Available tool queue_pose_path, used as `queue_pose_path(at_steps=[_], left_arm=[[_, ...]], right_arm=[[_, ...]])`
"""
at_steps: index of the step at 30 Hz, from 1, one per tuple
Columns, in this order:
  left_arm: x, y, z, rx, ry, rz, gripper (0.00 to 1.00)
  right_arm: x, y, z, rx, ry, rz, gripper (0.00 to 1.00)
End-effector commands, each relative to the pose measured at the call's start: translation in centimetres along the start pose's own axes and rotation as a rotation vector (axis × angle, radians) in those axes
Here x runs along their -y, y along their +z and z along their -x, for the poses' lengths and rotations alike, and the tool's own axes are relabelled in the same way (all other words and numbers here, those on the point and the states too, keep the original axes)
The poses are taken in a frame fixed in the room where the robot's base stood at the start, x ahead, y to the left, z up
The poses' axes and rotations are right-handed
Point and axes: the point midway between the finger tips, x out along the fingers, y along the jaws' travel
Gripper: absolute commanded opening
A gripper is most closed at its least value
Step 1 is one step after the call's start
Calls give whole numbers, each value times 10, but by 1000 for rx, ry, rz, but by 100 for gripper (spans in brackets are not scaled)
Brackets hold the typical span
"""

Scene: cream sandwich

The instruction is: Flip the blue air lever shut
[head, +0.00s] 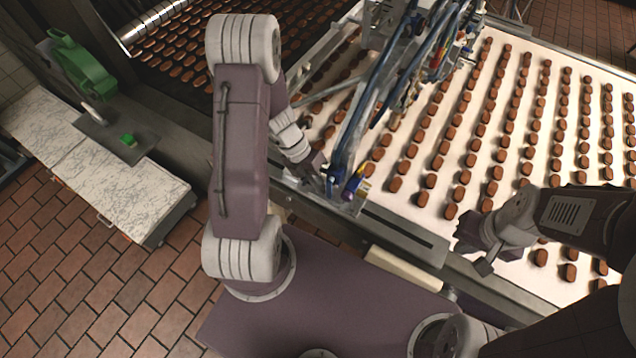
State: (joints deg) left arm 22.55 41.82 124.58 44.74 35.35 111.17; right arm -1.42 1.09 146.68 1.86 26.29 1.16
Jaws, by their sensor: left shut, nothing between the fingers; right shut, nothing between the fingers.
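A small blue part (353,182), which looks like the blue air lever, sits with some yellow on the metal fitting at the near edge of the conveyor. It is too small here to tell which way the lever is turned. My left gripper (318,182) is shut and empty, just left of the fitting. I cannot tell whether its fingertips touch the fitting. My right gripper (476,258) is shut and empty, over the conveyor's near edge, well to the right of the lever.
The white conveyor belt (422,205) carries rows of brown sandwich biscuits. A depositor machine with blue hoses (375,85) stands over it, close behind the lever. A green press-like device (82,68) and a marble-topped cabinet (120,190) stand at left. Brick floor lies lower left.

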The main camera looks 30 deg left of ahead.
Motion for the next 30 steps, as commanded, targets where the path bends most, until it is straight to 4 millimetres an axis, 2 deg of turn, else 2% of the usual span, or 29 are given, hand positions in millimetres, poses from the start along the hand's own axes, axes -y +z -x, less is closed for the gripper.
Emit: queue_pose_path(at_steps=[8, 17, 30], left_arm=[[2, 0, -6, 0, -118, 5, 0], [9, 0, -18, 1, -385, 4, 0], [26, 0, -31, 0, -803, 2, 0]], right_arm=[[0, 0, -4, 0, 0, 0, 0], [0, 2, -15, 0, 0, 0, 0], [-1, 5, -51, 0, 0, 0, 0]])
